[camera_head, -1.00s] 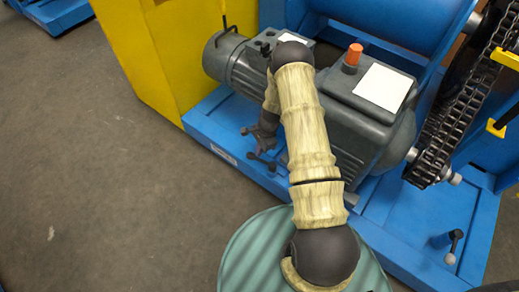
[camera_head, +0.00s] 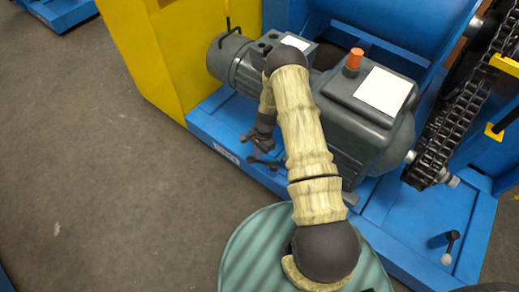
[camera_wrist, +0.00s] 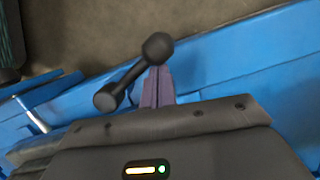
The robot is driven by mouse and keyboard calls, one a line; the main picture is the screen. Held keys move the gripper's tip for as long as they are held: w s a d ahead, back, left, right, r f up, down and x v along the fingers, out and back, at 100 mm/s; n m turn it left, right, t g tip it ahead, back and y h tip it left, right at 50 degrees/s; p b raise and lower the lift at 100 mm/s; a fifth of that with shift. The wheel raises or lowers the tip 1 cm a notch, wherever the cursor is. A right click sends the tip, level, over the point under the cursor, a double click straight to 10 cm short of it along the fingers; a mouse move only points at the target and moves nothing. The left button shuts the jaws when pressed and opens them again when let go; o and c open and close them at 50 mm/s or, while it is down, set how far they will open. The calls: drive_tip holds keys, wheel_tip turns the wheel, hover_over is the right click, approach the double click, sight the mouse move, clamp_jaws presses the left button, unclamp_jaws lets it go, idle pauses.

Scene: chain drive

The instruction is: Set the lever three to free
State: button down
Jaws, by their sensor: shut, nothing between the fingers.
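A dark lever (camera_wrist: 133,76) with a round knob at each end of a short bar shows in the wrist view, just beyond my fingers. It also shows in the head view (camera_head: 265,161) at the front edge of the blue base, below the grey motor. My gripper (camera_wrist: 158,72) is shut and empty. Its purple fingertips are at the lever's bar, close to the upper knob; I cannot tell whether they touch it. In the head view my gripper (camera_head: 247,137) is just above the lever, partly hidden by my arm. No number is readable on the lever.
A grey motor and gearbox (camera_head: 365,120) with an orange cap stands behind my arm. A second lever (camera_head: 448,246) with a pale knob is at the right on the blue base. A chain (camera_head: 455,125) runs at the right. A yellow panel (camera_head: 160,60) stands left. Floor is clear at left.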

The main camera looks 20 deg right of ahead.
drive_tip(key=n+p, duration=0.1)
drive_tip(key=s+a+n+p, duration=0.1)
drive_tip(key=shift+s+a+r+n+g, duration=0.2)
drive_tip(key=shift+s+a+n+g, duration=0.1)
drive_tip(key=shift+n, duration=0.1)
drive_tip(key=s+a+n+g+h+p, duration=0.1)
drive_tip(key=s+n+p, duration=0.4)
drive_tip(key=n, duration=0.5)
drive_tip(key=shift+s+f+h+p, duration=0.2)
drive_tip(key=shift+s+h+p, duration=0.15)
drive_tip(key=shift+s+h, duration=0.5)
drive_tip(key=p+v, duration=0.6)
drive_tip(key=v, duration=0.4)
drive_tip(key=shift+s+d, duration=0.1)
